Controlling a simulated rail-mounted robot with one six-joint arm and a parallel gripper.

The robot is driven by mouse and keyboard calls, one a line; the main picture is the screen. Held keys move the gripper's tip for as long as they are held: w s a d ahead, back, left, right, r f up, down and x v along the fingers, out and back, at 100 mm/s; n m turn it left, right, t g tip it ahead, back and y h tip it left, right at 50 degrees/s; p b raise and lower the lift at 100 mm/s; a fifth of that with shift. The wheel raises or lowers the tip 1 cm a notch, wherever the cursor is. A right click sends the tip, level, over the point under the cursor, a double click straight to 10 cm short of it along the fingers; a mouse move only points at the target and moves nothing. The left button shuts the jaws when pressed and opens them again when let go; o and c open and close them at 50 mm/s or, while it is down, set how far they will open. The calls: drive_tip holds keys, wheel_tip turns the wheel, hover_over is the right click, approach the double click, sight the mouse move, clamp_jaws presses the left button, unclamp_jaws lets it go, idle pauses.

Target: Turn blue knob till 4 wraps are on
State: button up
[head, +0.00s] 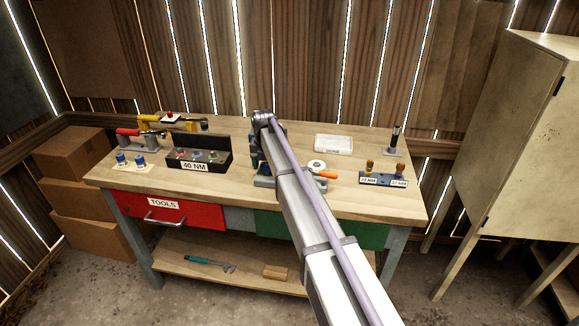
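My arm reaches over the front of the workbench, and its wrist bends down at the bench's middle. The fingers of my gripper are hidden behind the arm, so I cannot see whether they are open or hold anything. A grey device (264,182) shows partly under the arm. A white roll (316,167), which looks like tape, sits just right of the arm, with an orange handle-like part (327,174) beside it. No blue knob shows clearly at this device. Two small blue-topped pieces (140,161) stand on a pale plate at the bench's left. Any wraps of tape are hidden or too small to see.
The wooden bench (225,199) also carries a black "40 NM" box (214,161), red and yellow tools (165,121) at back left, a clear case (333,144), a labelled block (383,179) and a dark upright post (395,137). A cabinet (515,130) stands at right.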

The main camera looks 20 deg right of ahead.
drive_tip(key=shift+r+p, duration=3)
wheel_tip(320, 180, up, 11)
drive_tip(key=p, duration=1)
drive_tip(key=shift+p, duration=0.4)
drive_tip(key=s+f+m+b, duration=0.3)
drive_tip(key=s+m, duration=1.2)
drive_tip(key=s, duration=0.4)
drive_tip(key=s+f+m+b, duration=0.3)
drive_tip(key=s+m, duration=1.3)
drive_tip(key=s, duration=0.3)
drive_tip(key=shift+s, duration=0.2)
